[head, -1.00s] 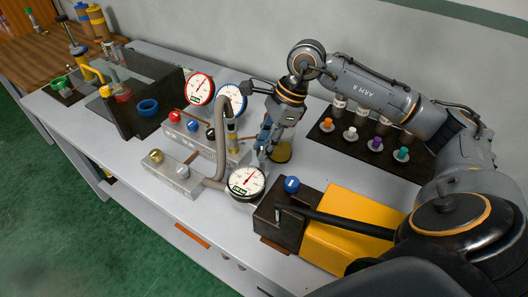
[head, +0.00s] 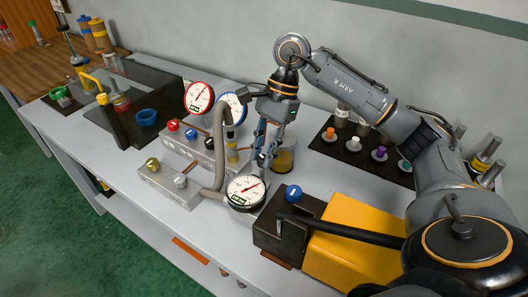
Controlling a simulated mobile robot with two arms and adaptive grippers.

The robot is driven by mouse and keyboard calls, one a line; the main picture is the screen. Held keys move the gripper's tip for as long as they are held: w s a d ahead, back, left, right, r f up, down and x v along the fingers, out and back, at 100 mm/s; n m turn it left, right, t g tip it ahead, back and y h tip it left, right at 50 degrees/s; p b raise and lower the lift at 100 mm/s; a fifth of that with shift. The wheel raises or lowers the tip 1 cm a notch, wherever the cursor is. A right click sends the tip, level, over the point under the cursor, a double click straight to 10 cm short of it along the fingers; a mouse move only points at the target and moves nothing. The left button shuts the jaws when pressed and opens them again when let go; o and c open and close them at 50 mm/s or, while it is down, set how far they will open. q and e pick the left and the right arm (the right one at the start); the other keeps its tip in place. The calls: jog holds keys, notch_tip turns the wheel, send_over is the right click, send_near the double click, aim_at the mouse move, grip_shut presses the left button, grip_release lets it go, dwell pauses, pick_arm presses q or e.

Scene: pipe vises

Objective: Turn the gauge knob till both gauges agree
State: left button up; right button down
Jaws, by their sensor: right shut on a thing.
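A black-rimmed white gauge (head: 245,192) lies face up near the table's front edge, its red needle pointing up and right. A red-rimmed gauge (head: 199,97) stands upright behind the valve blocks, its needle also up and right. My left gripper is out of view.
A dark box with a blue knob (head: 293,192) and a yellow block (head: 345,237) stand right of the gauge. Valve blocks (head: 171,185) and the bent grey pipe (head: 219,150) stand left.

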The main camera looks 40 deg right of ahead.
dwell(0.3)
jog(key=c, duration=1.1)
grip_release()
jog(key=v, duration=1.2)
jog(key=shift+d, duration=0.1)
jog(key=shift+f, duration=0.1)
